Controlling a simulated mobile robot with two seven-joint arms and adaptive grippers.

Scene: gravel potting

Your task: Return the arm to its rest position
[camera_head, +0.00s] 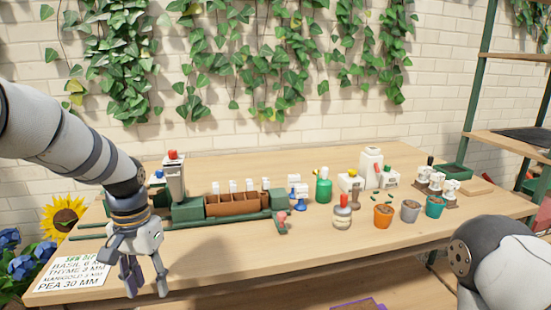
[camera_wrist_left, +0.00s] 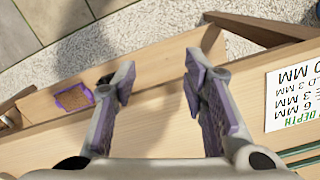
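My left arm comes in from the left in the head view. Its gripper (camera_head: 145,276) hangs over the front left part of the wooden table (camera_head: 240,262), beside the paper sign. In the left wrist view the two fingers of the left gripper (camera_wrist_left: 160,92) stand wide apart with nothing between them. Below them are the table's front edge and the floor. My right arm (camera_head: 500,262) shows only as a rounded grey link at the lower right; its gripper is out of view.
A paper sign (camera_head: 70,273) lies at the table's left corner. Behind the left gripper stands a green rail device with a brown seed tray (camera_head: 238,204). Terracotta (camera_head: 383,216), grey (camera_head: 410,211) and teal (camera_head: 434,207) pots stand at the right. The front middle of the table is clear.

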